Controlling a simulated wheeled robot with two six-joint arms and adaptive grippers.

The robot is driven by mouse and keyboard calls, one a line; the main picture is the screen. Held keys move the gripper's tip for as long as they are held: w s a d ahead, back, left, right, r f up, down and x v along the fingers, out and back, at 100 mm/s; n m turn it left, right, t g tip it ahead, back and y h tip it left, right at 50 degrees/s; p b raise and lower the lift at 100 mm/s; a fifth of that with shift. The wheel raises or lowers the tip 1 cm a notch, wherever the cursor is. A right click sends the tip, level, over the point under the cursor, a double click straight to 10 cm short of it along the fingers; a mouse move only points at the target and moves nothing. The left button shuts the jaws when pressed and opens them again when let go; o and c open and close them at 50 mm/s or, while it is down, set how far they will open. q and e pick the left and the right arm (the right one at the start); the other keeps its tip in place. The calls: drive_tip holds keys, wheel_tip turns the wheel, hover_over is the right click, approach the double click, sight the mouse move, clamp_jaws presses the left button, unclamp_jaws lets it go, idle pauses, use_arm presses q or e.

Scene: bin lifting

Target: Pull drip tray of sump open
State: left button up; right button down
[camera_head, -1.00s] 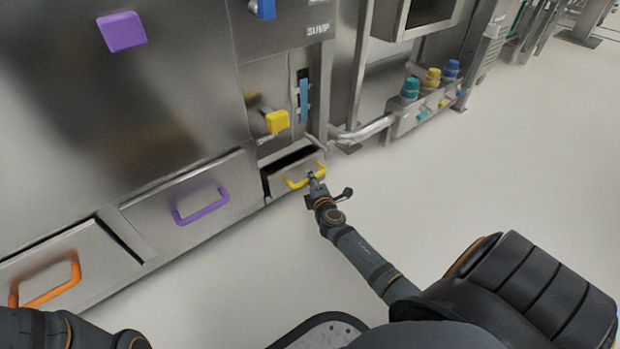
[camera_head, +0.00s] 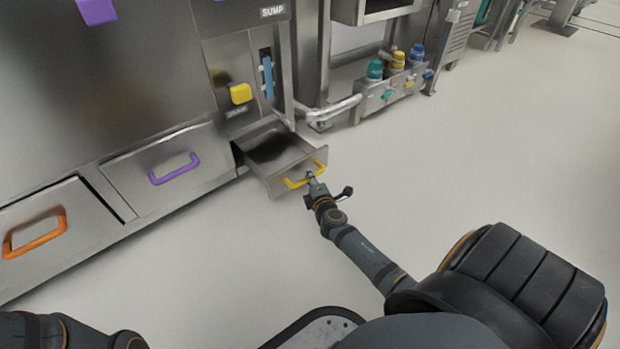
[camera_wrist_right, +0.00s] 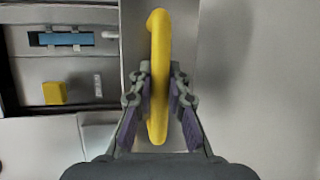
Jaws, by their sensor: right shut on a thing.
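The sump's drip tray (camera_head: 272,155) is a metal drawer under the SUMP label (camera_head: 272,12). It stands well out of the cabinet, and its dark inside shows. Its yellow handle (camera_head: 305,176) is on the front face. My right gripper (camera_head: 313,180) is at this handle. In the right wrist view the gripper (camera_wrist_right: 160,95) is shut on the yellow handle (camera_wrist_right: 160,40), with a finger on each side of it. My left arm shows only in part at the bottom left; its gripper is out of view.
Left of the tray are a drawer with a purple handle (camera_head: 174,168) and one with an orange handle (camera_head: 35,236). A yellow knob (camera_head: 240,93) and a blue gauge (camera_head: 267,76) sit above. Bottles (camera_head: 398,60) stand in a rack behind right. The floor (camera_head: 450,150) is clear.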

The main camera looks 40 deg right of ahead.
drive_tip(key=c, duration=1.3)
unclamp_jaws()
drive_tip(key=v, duration=1.2)
